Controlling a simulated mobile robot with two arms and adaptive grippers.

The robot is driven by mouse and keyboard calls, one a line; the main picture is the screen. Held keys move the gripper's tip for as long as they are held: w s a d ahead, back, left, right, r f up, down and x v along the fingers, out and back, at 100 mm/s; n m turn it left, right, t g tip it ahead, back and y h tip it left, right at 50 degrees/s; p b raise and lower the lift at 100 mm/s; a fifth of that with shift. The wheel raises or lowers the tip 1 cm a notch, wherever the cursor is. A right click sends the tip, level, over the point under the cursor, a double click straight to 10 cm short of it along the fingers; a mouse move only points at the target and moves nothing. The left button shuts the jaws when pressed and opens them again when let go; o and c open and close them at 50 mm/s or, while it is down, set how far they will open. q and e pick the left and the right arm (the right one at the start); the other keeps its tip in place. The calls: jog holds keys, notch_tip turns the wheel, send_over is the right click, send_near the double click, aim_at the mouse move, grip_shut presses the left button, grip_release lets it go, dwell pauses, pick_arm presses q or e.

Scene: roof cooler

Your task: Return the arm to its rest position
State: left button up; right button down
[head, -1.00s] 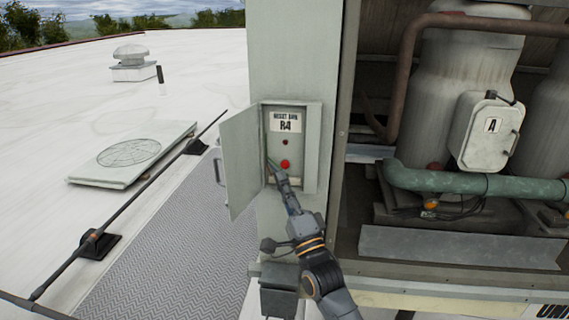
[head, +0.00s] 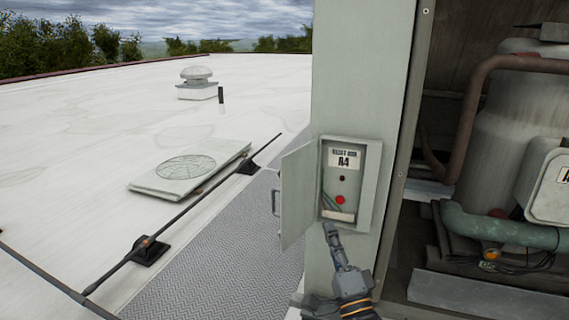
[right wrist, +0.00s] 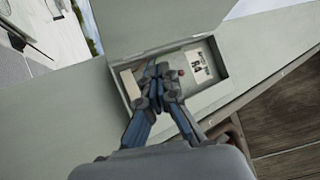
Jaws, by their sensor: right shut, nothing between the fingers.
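My right gripper (head: 328,230) is shut and empty, just below and in front of the open reset box (head: 370,185) on the grey-green panel. In the right wrist view my right gripper (right wrist: 160,72) points at the box, which also shows there (right wrist: 224,78). The box carries a label reading R4 (head: 344,158), a small dark red light (head: 342,179) and a red button (head: 340,200). Its door (head: 296,195) hangs open to the left. The gripper looks apart from the button. My left gripper is not in view.
An open unit bay with a grey tank (head: 510,140) and a green pipe (head: 495,228) lies to the right. A low black rail (head: 190,216) runs beside the grey walkway (head: 220,265). A roof vent (head: 197,83) and a fan hatch (head: 190,168) stand on the white roof.

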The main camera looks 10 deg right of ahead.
jog(key=s+f+n+g, duration=0.5)
jog(key=f, duration=0.4)
jog(key=s+f+n+g, duration=0.4)
jog(key=s+f+g, duration=0.1)
jog(key=f, duration=0.5)
jog(key=s+d+f+n+g+h, duration=0.2)
jog(key=s+f+n+g, duration=0.25)
jog(key=s, duration=0.75)
jog(key=s+d+f+n+g+h, duration=0.25)
jog(key=s+f+g, duration=0.3)
jog(key=s, duration=0.65)
notch_tip(320, 180, down, 27)
jog(key=g+b, duration=0.1)
jog(key=s+d+f+g, duration=0.1)
jog(key=s+d+f, duration=0.2)
jog(key=s+f, duration=1.3)
jog(key=shift+s+f+n+g+y+b, duration=0.25)
jog(key=shift+s+n+g+y+b, duration=0.15)
jog(key=shift+s, duration=0.35)
